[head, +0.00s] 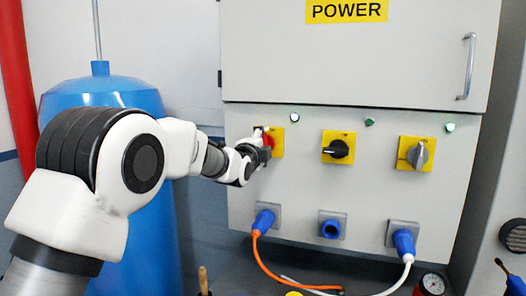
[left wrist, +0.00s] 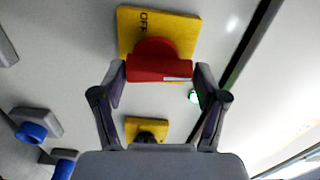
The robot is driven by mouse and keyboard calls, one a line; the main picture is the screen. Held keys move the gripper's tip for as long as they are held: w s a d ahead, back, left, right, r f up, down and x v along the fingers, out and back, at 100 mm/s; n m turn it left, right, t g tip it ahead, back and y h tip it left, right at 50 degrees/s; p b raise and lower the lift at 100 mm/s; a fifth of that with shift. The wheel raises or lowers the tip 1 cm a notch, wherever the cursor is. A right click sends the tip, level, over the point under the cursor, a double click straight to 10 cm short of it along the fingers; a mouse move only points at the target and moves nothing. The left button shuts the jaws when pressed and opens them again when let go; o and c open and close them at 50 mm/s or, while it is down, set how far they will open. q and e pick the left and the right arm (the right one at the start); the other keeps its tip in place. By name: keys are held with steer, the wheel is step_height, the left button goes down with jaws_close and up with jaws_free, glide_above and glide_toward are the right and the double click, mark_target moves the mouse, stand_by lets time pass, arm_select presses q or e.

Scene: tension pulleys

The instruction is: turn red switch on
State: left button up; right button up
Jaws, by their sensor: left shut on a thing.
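The red switch (left wrist: 158,62) sits on a yellow plate (left wrist: 190,24) marked OFF in the left wrist view. In the head view the red switch (head: 267,139) is the leftmost of three switches on the grey panel, mostly hidden behind my gripper. My left gripper (head: 262,153) is at it, and in the left wrist view its two fingers (left wrist: 160,80) stand on either side of the red handle, shut on it. My right gripper is not in view.
A black switch (head: 338,149) and a grey switch (head: 418,155) are to the right. Below them are blue sockets, with an orange cable (head: 275,270) and a white cable (head: 402,275) plugged in. A blue tank (head: 105,90) stands at left.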

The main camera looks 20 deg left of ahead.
arm_select(q)
steer(key=shift+m, duration=0.5)
steer(key=shift+d, duration=0.1)
steer(key=o, duration=1.2)
steer(key=shift+c, duration=0.2)
steer(key=s, duration=1.2)
steer(key=shift+a, duration=0.2)
